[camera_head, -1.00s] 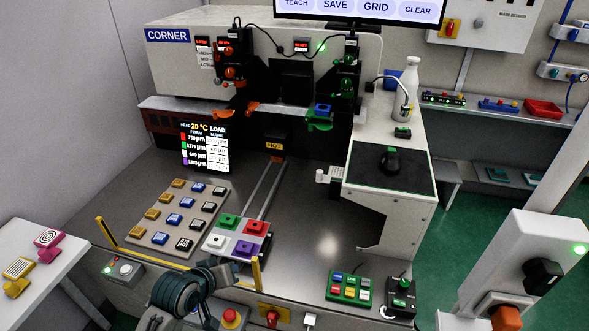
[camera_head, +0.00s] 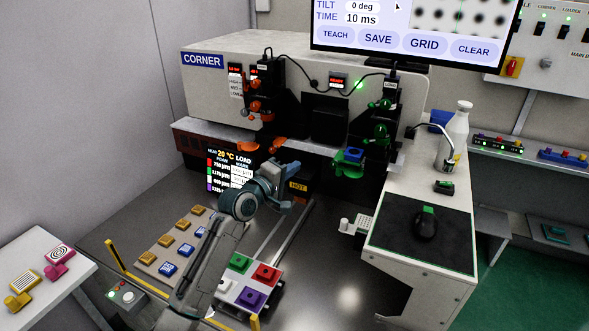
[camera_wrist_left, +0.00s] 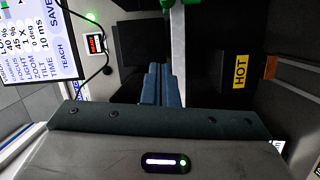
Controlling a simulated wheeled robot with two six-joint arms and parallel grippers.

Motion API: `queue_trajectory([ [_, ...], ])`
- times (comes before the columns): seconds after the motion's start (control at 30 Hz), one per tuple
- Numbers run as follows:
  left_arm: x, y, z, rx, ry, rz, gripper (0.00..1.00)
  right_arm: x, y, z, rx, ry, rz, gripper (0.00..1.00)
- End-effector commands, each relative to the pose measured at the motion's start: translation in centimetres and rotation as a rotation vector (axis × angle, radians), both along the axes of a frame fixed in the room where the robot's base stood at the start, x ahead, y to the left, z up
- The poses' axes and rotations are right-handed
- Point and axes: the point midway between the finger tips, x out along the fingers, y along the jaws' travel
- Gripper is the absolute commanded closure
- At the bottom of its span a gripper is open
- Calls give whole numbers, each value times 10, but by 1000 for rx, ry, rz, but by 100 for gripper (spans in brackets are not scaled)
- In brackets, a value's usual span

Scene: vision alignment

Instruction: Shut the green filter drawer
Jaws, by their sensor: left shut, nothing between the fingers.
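The green filter drawer (camera_head: 348,168) sticks out at the front of the machine, below the green-trimmed camera unit, with a blue block (camera_head: 354,154) on it. My left gripper (camera_head: 291,170) is raised in front of the machine, left of the drawer and apart from it. Its fingers are shut and empty. In the left wrist view the blue-grey fingers (camera_wrist_left: 161,84) lie together, and a bit of green (camera_wrist_left: 178,3) shows at the top edge; I cannot tell whether it is the drawer. My right gripper is not in view.
A HOT label (camera_head: 298,186) is just beside my left gripper. Orange parts (camera_head: 278,145) sit to its left. Rails run below over the deck. A white side bench with a black mat (camera_head: 399,226) and a bottle (camera_head: 455,136) stands right of the drawer.

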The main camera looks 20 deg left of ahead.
Motion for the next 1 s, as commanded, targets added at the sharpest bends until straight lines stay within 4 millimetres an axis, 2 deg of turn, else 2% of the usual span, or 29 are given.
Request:
queue_trajectory([
  [0.03, 12, -4, 3, -5, 1, -1, 100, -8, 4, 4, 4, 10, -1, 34],
  [0.13, 33, -10, 2, -4, 1, 0, 100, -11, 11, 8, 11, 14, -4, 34],
  [0.3, 64, -19, 0, -1, 1, 0, 100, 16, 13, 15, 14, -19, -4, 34],
  [0.4, 60, -38, -2, -2, 3, -2, 100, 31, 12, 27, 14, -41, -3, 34],
  [0.5, 60, -48, -5, 0, 1, -1, 100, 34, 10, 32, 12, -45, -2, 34],
  [0.83, 59, -57, -9, 2, 0, 0, 100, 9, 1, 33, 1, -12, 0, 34],
  [1.0, 59, -57, -9, 2, 0, 0, 100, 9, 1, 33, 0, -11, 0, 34],
])
